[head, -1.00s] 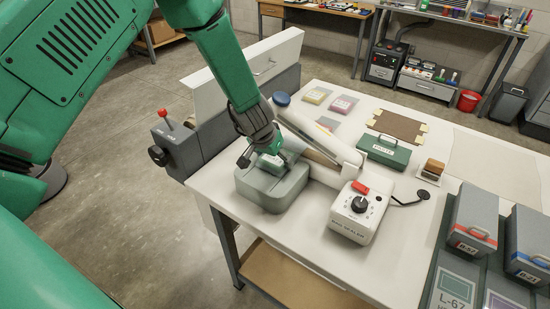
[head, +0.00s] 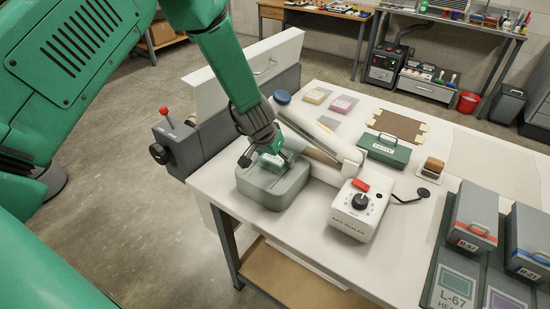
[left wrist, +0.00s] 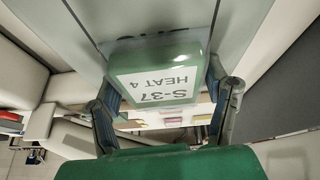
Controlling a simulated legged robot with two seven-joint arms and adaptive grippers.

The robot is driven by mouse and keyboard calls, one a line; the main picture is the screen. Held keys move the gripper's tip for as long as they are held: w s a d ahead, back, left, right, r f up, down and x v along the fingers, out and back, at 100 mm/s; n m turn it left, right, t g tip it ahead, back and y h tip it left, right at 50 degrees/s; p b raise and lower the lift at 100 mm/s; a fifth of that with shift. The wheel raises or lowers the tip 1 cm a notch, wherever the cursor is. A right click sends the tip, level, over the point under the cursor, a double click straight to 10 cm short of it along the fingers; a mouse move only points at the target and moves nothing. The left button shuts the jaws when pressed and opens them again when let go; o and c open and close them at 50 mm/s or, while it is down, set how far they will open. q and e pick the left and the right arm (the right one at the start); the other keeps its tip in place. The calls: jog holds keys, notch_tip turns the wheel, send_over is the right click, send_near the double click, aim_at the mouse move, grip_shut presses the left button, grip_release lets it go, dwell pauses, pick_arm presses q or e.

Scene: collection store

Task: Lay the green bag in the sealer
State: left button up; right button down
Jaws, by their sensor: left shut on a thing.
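The green bag (left wrist: 155,78) bears a white label reading S-37 HEAT 4 in the left wrist view, where it sits between the gripper's fingers. In the head view only a little of the bag (head: 270,160) shows under the fingers. My left gripper (head: 266,158) is shut on it, over a grey rounded block (head: 262,190) at the table's left edge. I cannot tell whether the bag touches the block. The white sealer (head: 358,212), with a dial and red button, stands right of the block. Its long white arm (head: 325,138) slants up behind my gripper. My right gripper is out of view.
A green case (head: 385,150), a small brown-topped block (head: 432,168) and a brown mat (head: 398,126) lie behind the sealer. Grey boxes (head: 475,215) stand at the right. A grey machine with a red-knobbed lever (head: 180,145) adjoins the table's left side.

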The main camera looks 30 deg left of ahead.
pick_arm(q)
jog(key=shift+s+d+f, duration=0.25)
jog(key=shift+s+f, duration=0.2)
jog(key=shift+f, duration=0.1)
jog(key=o, duration=1.6)
jog(key=shift+w+f, duration=0.2)
jog(key=shift+w, duration=0.1)
jog(key=shift+s+a+r, duration=0.1)
jog(key=shift+s+r, duration=0.05)
jog(key=shift+r, duration=0.25)
jog(key=w+v, duration=0.1)
jog(key=v, duration=1)
jog(key=shift+d+r, duration=0.3)
jog(key=shift+r, duration=0.15)
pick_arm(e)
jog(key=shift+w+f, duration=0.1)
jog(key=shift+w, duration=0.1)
